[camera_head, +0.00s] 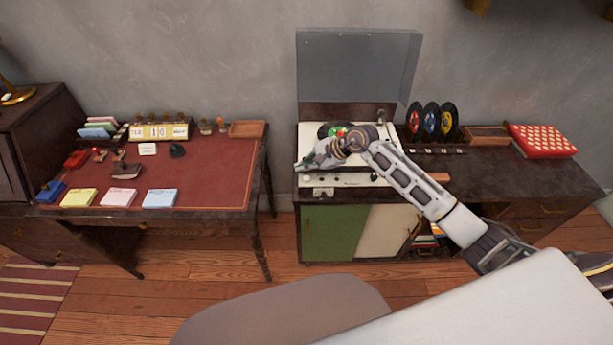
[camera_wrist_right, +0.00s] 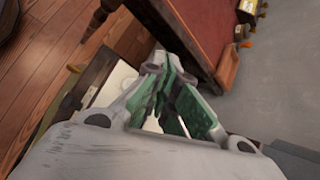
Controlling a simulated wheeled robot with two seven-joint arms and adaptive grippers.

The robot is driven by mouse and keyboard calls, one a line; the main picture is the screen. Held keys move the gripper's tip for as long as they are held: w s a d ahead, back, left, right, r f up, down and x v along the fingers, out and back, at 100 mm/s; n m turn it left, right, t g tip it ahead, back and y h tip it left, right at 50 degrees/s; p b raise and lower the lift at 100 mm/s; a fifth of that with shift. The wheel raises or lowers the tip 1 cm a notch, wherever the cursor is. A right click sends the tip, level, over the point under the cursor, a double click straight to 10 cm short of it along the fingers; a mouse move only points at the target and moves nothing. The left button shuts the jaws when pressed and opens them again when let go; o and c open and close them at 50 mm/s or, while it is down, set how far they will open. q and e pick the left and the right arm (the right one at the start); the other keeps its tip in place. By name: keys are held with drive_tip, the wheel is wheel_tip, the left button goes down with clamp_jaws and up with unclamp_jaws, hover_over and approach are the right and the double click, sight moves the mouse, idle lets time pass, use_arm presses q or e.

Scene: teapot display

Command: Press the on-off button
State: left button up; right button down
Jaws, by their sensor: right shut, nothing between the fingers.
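The record player (camera_head: 390,178) stands on a cabinet, with its clear lid (camera_head: 358,65) raised. A small control plate (camera_head: 322,191) is at the left of its pale front panel. I cannot tell for sure which small control is the on-off button. My right gripper (camera_head: 303,165) is shut and empty, above the player's front left corner, pointing left. My right arm crosses the player and hides much of its deck and record. In the right wrist view, the gripper's fingers (camera_wrist_right: 165,85) are together, with the player's pale edge (camera_wrist_right: 120,85) behind them. My left gripper is not in view.
Several records (camera_head: 431,121) stand in a rack right of the player, near a wooden tray (camera_head: 487,135) and a red patterned box (camera_head: 542,140). A red-topped desk (camera_head: 215,170) with stationery is at the left. A floor gap separates desk and cabinet.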

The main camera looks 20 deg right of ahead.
sight(306, 179)
wheel_tip(306, 179, up, 4)
drive_tip(key=shift+f+p, duration=0.2)
drive_tip(key=shift+p, duration=0.35)
drive_tip(key=shift+d, duration=0.1)
